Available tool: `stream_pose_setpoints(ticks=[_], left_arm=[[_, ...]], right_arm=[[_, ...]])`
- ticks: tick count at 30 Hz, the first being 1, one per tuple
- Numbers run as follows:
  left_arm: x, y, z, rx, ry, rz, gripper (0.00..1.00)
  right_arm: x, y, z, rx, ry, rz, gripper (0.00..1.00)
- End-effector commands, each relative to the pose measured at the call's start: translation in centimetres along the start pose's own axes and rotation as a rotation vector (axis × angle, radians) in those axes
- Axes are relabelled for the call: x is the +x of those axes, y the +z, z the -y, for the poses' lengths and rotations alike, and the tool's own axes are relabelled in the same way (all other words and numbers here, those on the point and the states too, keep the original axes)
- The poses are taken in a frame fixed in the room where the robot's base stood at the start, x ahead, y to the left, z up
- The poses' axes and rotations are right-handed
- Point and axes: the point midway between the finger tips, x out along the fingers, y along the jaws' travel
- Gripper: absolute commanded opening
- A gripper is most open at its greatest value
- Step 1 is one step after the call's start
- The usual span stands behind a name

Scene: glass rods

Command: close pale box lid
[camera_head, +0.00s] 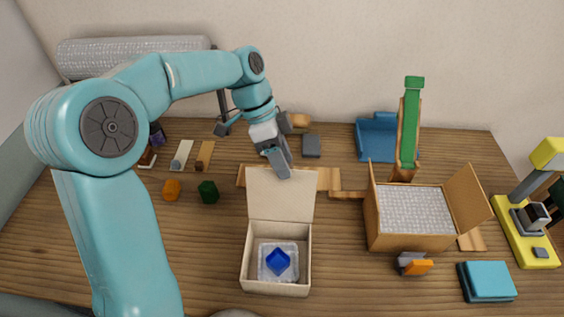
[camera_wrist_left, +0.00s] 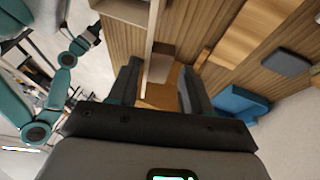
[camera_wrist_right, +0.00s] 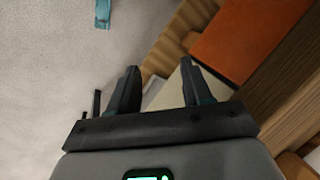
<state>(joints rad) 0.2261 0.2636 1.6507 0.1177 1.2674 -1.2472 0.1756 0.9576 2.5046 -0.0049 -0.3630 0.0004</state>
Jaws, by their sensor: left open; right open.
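The pale box (camera_head: 247,272) stands open on the table, with a blue gem-like piece (camera_head: 278,262) on a light pad inside. Its pale lid (camera_head: 280,196) stands up, leaning back, at the box's far side. My left gripper (camera_head: 284,168) reaches down from the left arm at the lid's top edge, partly overlapping it in the head view; I cannot tell whether they touch. In the left wrist view my left gripper (camera_wrist_left: 158,85) is open, with a pale strip running toward the gap between its fingers. My right gripper (camera_wrist_right: 160,90) is open in its wrist view; it is out of the head view.
An open brown box (camera_head: 405,242) with a grey textured inside stands to the right, a green-topped upright (camera_head: 411,125) behind it. Small orange (camera_head: 172,189) and green (camera_head: 208,191) pieces lie left.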

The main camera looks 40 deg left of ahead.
Motion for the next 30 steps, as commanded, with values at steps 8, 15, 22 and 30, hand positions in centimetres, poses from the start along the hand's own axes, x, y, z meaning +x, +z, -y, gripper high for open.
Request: stream_pose_setpoints(ticks=[8,15,22,30], left_arm=[[-0.1,-0.02,-0.01,0.0,0.0,0.0,0.2],[-0.05,-0.02,0.01,0.0,-0.001,0.0,0.0],[-0.02,-0.35,0.28,0.007,-0.014,0.001,0.0],[-0.02,-0.65,0.57,0.013,-0.028,0.003,0.0]], right_arm=[[-0.08,0.0,0.02,0.0,0.0,0.0,0.49],[-0.05,0.0,0.01,0.0,0.0,0.0,0.49],[0.04,0.0,-0.03,0.0,0.0,0.0,0.49],[0.11,0.0,-0.05,0.0,0.0,0.0,0.49]])
